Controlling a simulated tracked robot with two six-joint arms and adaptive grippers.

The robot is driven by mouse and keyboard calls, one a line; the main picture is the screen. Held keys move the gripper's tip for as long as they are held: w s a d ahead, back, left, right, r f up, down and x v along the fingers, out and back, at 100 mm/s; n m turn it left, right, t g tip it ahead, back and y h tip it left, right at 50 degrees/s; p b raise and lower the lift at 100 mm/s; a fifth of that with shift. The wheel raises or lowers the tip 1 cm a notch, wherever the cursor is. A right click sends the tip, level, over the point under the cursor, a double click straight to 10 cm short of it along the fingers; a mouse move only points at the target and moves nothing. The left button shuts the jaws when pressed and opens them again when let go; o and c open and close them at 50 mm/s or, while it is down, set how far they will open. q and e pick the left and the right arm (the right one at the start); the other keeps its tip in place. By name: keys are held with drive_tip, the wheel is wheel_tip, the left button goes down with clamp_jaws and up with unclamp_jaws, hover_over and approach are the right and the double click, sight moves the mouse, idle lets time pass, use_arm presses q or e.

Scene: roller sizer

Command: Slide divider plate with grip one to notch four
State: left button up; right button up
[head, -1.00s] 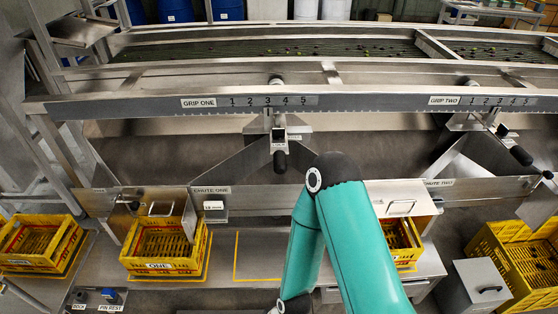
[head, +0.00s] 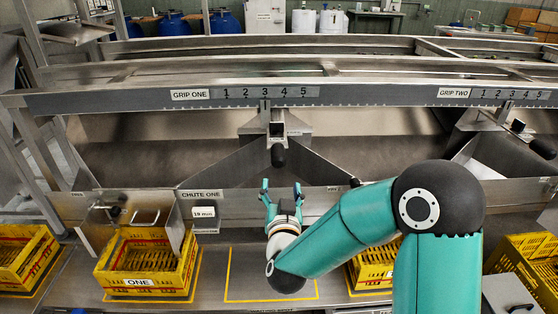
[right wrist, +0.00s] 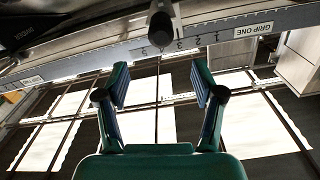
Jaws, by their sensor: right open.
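The grip one carriage (head: 276,128) hangs under the rail scale, with its stem near mark 3 of the grip one scale (head: 265,92). Its black knob (head: 278,156) points down toward me. Slanted metal divider plates (head: 225,163) spread from the carriage on both sides. My right gripper (head: 282,188) is open and empty, fingers up, a little below the knob and apart from it. In the right wrist view, the knob (right wrist: 160,28) shows beyond and between the open fingers (right wrist: 161,85). My left gripper is not in view.
The chute one front wall (head: 235,205) runs behind my right gripper. A yellow crate marked ONE (head: 140,283) stands at lower left, and a yellow floor outline (head: 228,275) lies beside it. The grip two knob (head: 541,149) is far right.

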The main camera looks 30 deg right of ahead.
sight(278, 154)
drive_tip(key=p+x, duration=0.1)
drive_tip(key=x, duration=1.4)
drive_tip(key=shift+w, duration=0.3)
drive_tip(key=shift+c, duration=0.3)
clamp_jaws()
